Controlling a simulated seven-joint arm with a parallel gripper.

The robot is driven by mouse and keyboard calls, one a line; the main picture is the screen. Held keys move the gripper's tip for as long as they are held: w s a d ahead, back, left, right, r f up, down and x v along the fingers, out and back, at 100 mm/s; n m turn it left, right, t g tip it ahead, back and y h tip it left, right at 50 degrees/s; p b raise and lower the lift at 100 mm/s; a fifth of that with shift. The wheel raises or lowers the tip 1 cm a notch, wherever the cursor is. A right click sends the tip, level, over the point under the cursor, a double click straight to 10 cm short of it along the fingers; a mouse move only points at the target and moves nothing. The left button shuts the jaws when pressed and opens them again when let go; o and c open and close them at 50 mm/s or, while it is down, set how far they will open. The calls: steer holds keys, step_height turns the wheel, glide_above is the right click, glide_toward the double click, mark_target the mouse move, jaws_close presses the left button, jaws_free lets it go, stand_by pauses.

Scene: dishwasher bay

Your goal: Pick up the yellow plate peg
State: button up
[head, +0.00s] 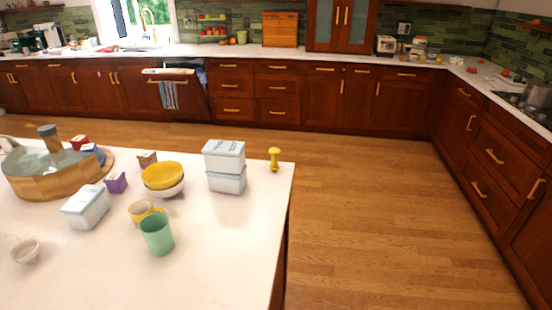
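A small yellow peg (274,158), narrow in the middle with wider ends, stands upright on the white island counter (225,250). It is near the counter's far right corner, to the right of two stacked light-blue boxes and apart from them. My gripper is not in view.
The stacked boxes (225,167) stand left of the peg. A yellow bowl on a white one (162,175), a yellow mug (141,211), a green cup (157,236), another pale box (87,206) and a wooden tub (45,180) stand farther left. The counter's right front is clear.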

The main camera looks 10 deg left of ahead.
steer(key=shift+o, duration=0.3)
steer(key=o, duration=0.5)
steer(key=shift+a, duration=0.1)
